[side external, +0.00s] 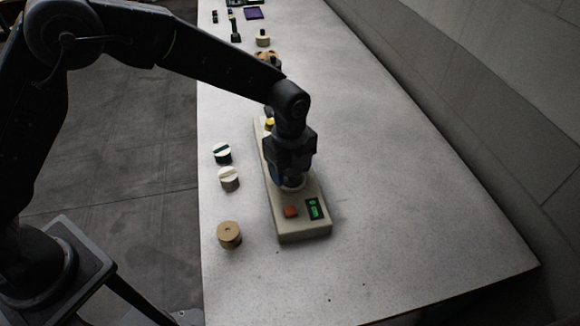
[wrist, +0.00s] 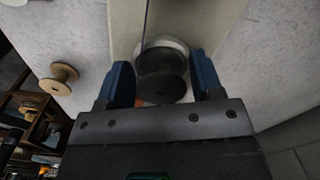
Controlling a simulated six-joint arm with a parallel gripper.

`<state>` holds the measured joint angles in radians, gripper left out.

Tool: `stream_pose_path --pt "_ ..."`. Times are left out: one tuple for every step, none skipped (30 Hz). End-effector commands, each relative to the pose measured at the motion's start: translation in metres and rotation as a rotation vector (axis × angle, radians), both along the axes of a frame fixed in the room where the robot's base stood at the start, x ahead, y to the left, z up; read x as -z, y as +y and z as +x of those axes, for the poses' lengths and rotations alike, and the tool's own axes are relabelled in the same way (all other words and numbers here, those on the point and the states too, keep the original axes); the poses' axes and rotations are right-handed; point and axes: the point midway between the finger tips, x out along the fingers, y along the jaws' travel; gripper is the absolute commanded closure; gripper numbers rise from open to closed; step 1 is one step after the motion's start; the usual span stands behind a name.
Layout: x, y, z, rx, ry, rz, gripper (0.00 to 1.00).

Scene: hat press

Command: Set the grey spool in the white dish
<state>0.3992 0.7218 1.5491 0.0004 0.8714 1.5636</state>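The dark grey spool (wrist: 161,89) is between my gripper's two blue fingers in the wrist view. Its far end lies within the rim of the white dish (wrist: 176,43). I cannot tell whether it rests on the dish floor. In the side view my gripper (side external: 291,180) points straight down over the beige base, and a pale edge of the dish (side external: 293,186) shows beneath it; the spool is hidden there. In the wrist view my gripper (wrist: 163,70) has a finger close to each side of the spool. Whether they touch it is unclear.
The table right of the base is clear.

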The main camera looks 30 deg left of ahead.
Motion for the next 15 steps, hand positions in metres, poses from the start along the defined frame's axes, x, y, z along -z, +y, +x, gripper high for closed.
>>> stream_pose_path --pt "0.0 0.0 0.0 0.0 0.0 0.0 0.35" --pt "0.0 0.0 0.0 0.0 0.0 0.0 0.32" --pt "0.0 0.0 0.0 0.0 0.0 0.0 0.28" --pt "0.0 0.0 0.0 0.0 0.0 0.0 0.26" --pt "0.0 0.0 0.0 0.0 0.0 0.0 0.26" --pt "0.0 0.0 0.0 0.0 0.0 0.0 0.26" --pt "0.0 0.0 0.0 0.0 0.0 0.0 0.26" --pt "0.0 0.0 0.0 0.0 0.0 0.0 0.26" --pt "0.0 0.0 0.0 0.0 0.0 0.0 0.26" --pt "0.0 0.0 0.0 0.0 0.0 0.0 0.26" --pt "-0.001 0.0 0.0 0.0 -0.001 0.0 0.26" --pt "-0.002 0.0 0.0 0.0 -0.001 0.0 0.26" --pt "-0.004 0.0 0.0 0.0 -0.002 -0.001 0.26" --pt "-0.007 0.0 0.001 0.0 -0.002 -0.001 0.26" --pt "-0.011 0.0 0.001 0.0 -0.003 -0.001 0.26"
